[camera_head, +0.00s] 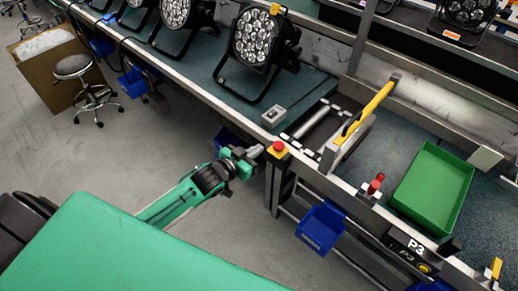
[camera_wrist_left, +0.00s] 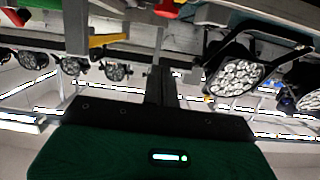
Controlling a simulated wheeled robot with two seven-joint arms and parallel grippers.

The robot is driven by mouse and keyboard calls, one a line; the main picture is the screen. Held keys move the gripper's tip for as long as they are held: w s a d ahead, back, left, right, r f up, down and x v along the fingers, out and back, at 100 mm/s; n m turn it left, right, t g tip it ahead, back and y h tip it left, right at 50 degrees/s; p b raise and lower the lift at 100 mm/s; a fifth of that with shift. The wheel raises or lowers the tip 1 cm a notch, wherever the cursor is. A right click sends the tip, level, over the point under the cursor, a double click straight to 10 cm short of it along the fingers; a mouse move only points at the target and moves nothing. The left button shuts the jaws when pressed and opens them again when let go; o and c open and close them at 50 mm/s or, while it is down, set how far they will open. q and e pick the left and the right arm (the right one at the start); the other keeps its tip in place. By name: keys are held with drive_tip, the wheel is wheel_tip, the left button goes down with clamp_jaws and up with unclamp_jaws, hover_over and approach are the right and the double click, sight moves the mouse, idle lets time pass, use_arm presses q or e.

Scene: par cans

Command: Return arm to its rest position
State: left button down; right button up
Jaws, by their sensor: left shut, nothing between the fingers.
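My left arm and left gripper (camera_head: 254,152) show in the head view, reaching over the floor toward the bench's front edge. The gripper is shut and empty, just left of a post with a red button. In the left wrist view the shut gripper (camera_wrist_left: 161,85) shows as a dark shape at the centre. My right gripper is in neither view.
A par can (camera_head: 262,40) stands on the bench (camera_head: 285,90), with more par cans behind to the left. A red button (camera_head: 278,147) tops the near post. A green tray (camera_head: 433,188) and a blue bin (camera_head: 321,227) are right. A stool (camera_head: 73,66) stands on open floor.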

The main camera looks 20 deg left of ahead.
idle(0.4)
use_arm(q)
drive_tip(key=s+a+f+n+g+y, duration=0.15)
drive_tip(key=s+f, duration=0.25)
drive_tip(key=f, duration=0.7)
drive_tip(key=s+a+f+g+y, duration=0.1)
drive_tip(key=s+a+f+g, duration=0.3)
drive_tip(key=f, duration=0.8)
drive_tip(key=s+a+f+g+y, duration=0.15)
drive_tip(key=s+f, duration=0.35)
drive_tip(key=f, duration=0.6)
drive_tip(key=s+d+f+g, duration=0.1)
drive_tip(key=s+f+g, duration=0.1)
drive_tip(key=s+f, duration=0.4)
drive_tip(key=s+d+f+g, duration=0.1)
drive_tip(key=s+f, duration=0.6)
drive_tip(key=s, duration=1)
drive_tip(key=s+d+f+g+y, duration=0.1)
drive_tip(key=s+f+g, duration=0.2)
drive_tip(key=s, duration=0.9)
wheel_tip(320, 180, down, 4)
drive_tip(key=shift+s+d+r, duration=0.25)
drive_tip(key=shift+w, duration=0.15)
